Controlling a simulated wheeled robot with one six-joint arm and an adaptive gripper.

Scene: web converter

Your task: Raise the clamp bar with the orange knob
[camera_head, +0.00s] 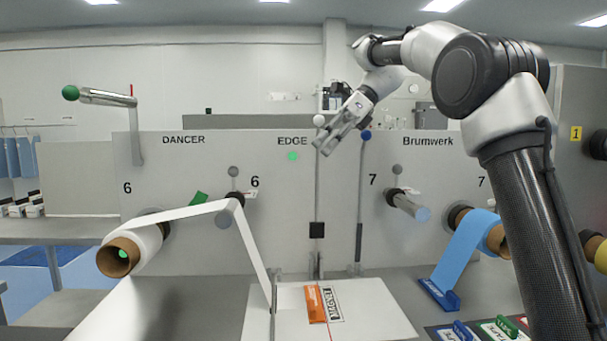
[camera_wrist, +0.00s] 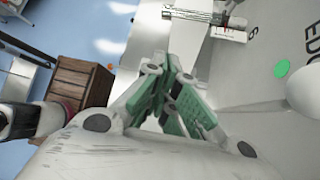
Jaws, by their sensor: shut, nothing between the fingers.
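I see no orange knob in either view, and I cannot tell which part is the clamp bar. Two thin upright rods stand before the grey panel: one with a white knob (camera_head: 319,120), one with a blue knob (camera_head: 366,135). My gripper (camera_head: 322,148) is shut and empty, pointing down-left, just below the white knob in the picture; contact cannot be told. In the wrist view its green-padded fingers (camera_wrist: 172,70) are together. A pale rounded shape (camera_wrist: 305,92) at the right edge there is cut off. An orange label (camera_head: 316,303) lies on the white web below.
A white roll (camera_head: 143,248) at left feeds web over a roller (camera_head: 230,213). A blue roll (camera_head: 470,243) is at right. A green-knobbed lever (camera_head: 100,96) sticks out upper left. A wooden crate (camera_wrist: 75,88) shows in the wrist view. Open air lies left of my gripper.

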